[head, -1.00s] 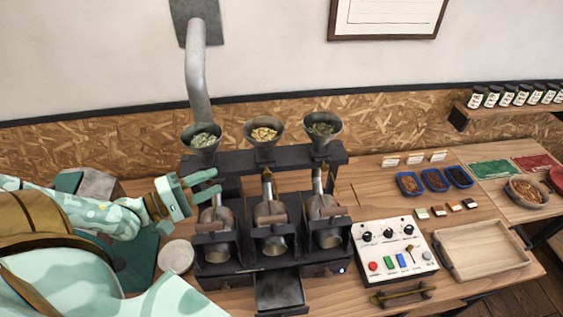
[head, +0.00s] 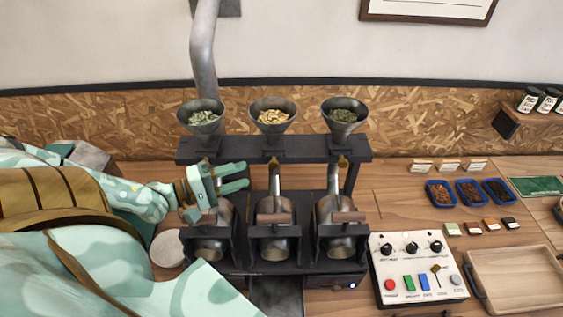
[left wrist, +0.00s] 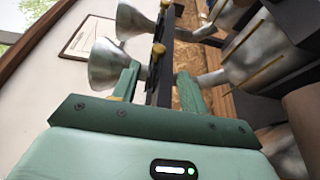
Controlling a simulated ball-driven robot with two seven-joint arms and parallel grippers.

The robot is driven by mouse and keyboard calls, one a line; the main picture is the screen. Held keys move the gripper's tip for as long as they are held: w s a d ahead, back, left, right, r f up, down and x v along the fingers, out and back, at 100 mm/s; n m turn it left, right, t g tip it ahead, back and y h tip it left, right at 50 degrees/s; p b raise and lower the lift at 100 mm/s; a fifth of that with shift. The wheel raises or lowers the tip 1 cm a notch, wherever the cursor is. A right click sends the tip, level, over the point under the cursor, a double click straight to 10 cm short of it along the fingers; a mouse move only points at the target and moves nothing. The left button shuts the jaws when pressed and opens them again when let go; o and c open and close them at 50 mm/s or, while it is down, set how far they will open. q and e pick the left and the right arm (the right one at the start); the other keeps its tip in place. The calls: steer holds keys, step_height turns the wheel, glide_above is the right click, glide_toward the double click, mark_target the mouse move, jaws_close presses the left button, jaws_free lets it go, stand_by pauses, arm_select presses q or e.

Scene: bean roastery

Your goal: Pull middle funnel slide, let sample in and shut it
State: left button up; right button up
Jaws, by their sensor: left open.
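The middle funnel (head: 272,117) holds pale yellow beans and sits on the dark rail of the roaster. Below it a small brass knob (head: 274,161), apparently its slide, shows above the middle roasting drum (head: 274,243). My left gripper (head: 247,177) is open and empty, in front of the rail, left of that knob and apart from it. In the left wrist view my open fingers (left wrist: 159,78) point towards the rail. Two brass knobs (left wrist: 158,50) and two funnels (left wrist: 106,65) show there; I cannot tell which is the middle one. My right gripper is out of view.
The left funnel (head: 201,118) and right funnel (head: 345,116) also hold beans. A control box (head: 417,268) stands at the right, with blue bean trays (head: 470,193) behind it and a wooden tray (head: 520,280) beside it. A round pale dish (head: 168,248) lies left of the roaster.

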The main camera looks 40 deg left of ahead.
arm_select(q)
steer(key=b+x, duration=0.1)
steer(key=x, duration=1)
steer(key=shift+w+d+r, duration=0.1)
steer(key=shift+w+d, duration=0.05)
steer(key=shift+d, duration=0.05)
jaws_close()
steer(key=s+d+p, duration=0.2)
steer(key=shift+s+d+p, duration=0.1)
steer(key=shift+s+p, duration=0.2)
steer(key=shift+p, duration=0.1)
jaws_free()
